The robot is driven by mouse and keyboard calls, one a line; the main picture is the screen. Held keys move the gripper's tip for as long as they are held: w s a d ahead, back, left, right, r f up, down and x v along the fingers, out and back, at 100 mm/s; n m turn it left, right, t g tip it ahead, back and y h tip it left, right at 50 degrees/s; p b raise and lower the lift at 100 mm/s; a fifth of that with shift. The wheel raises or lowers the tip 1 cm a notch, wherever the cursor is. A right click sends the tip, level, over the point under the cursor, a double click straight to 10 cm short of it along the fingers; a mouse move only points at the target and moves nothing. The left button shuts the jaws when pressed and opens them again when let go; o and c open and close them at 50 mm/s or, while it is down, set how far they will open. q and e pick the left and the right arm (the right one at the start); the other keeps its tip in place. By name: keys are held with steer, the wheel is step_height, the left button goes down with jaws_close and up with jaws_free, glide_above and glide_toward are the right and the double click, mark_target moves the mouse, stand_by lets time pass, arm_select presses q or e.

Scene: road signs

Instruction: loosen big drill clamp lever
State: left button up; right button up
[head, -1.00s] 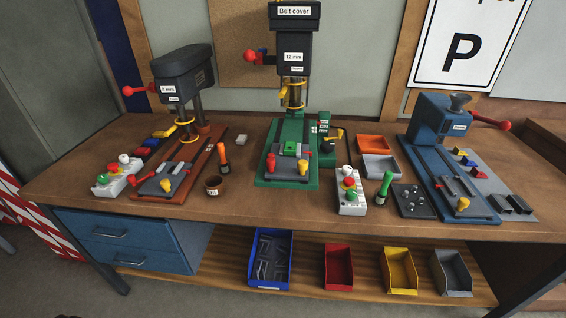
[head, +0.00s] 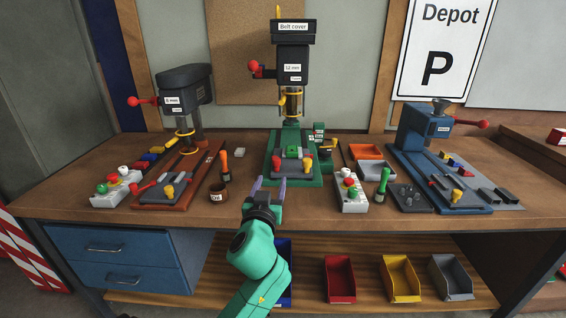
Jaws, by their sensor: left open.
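The big drill (head: 293,62) stands at the back middle of the bench, with labels reading "Belt cover" and "12 mm". On its green base (head: 290,180) sits a grey clamp plate with a green block (head: 292,152). A red lever (head: 277,163) stands at the plate's left side and a yellow knob (head: 308,163) at its right. I cannot tell for sure which of these is the clamp lever. My left gripper (head: 269,184) is open and empty, in front of the drill base, its two fingers pointing toward it. It appears apart from the lever. My right gripper is out of view.
A smaller drill (head: 184,88) with a red lever stands at left. A blue machine (head: 425,128) stands at right. Bins (head: 340,279) line the lower shelf.

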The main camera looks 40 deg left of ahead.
mark_target(275, 160)
arm_select(q)
steer(key=p+x, duration=0.1)
steer(key=x, duration=0.5)
steer(key=p+x, duration=0.2)
steer(key=x, duration=0.5)
steer(key=shift+w+a+r, duration=0.2)
steer(key=shift+w+a, duration=0.05)
steer(key=shift+w+a+f, duration=0.1)
steer(key=shift+w+a, duration=0.1)
steer(key=shift+w, duration=0.15)
jaws_close()
stand_by(0.4)
